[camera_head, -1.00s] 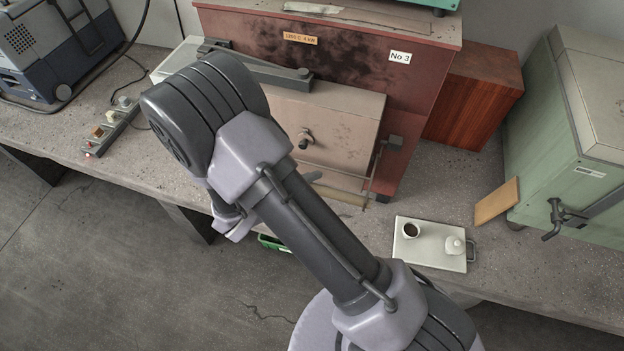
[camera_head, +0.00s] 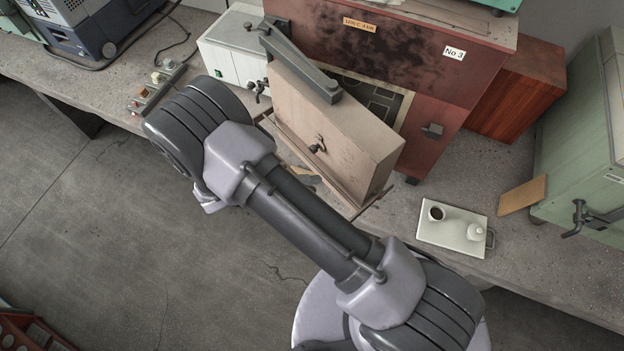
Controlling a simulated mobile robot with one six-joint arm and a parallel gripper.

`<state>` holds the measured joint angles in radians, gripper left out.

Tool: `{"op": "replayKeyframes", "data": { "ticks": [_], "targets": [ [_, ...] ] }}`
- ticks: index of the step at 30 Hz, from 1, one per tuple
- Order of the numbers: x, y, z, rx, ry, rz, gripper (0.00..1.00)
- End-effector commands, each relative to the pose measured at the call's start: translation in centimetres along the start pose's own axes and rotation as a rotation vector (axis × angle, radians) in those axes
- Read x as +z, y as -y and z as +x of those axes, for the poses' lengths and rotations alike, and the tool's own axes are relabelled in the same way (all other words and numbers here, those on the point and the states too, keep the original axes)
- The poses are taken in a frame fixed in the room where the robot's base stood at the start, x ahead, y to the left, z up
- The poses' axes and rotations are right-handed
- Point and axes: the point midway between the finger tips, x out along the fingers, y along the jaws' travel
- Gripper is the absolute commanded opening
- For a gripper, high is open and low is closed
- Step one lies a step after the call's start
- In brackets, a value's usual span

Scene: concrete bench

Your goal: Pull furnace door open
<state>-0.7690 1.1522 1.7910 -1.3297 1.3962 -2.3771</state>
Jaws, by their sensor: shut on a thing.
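The red-brown furnace (camera_head: 440,95) stands on the bench at the back, with a "No 3" label on its front. Its beige door (camera_head: 325,130) stands partly open, its right side swung out toward me. The cream frame and dark chamber opening (camera_head: 372,98) show behind it. A dark arm (camera_head: 300,62) runs across the door's top, and a small knob (camera_head: 317,147) sits on its face. A bit of my gripper (camera_head: 306,179) shows at the door's lower front, shut at the door handle. My arm hides most of the gripper and its grip.
A white tray (camera_head: 453,238) with a dark-filled cup and a small white pot lies right of the furnace. A tan board (camera_head: 522,195) and a green cabinet (camera_head: 585,165) are further right. A white box (camera_head: 232,52) and a power strip (camera_head: 158,88) are left.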

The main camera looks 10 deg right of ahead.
Motion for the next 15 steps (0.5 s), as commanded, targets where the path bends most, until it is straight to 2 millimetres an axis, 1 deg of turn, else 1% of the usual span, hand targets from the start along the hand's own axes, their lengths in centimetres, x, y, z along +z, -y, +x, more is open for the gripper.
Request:
{"op": "replayKeyframes", "data": {
  "ticks": [4, 5, 7, 8, 15],
  "targets": [
    [-0.14, -0.04, 0.01, -0.001, -0.002, -0.003, 0.0],
    [-0.14, -0.04, 0.01, -0.001, -0.002, -0.003, 0.3],
    [-0.13, -0.03, 0.01, -0.001, -0.002, -0.003, 0.43],
    [-0.12, -0.03, 0.01, -0.001, -0.002, -0.003, 0.46],
    [-0.08, 0.0, 0.01, -0.001, -0.001, -0.002, 0.46]
  ]
}}
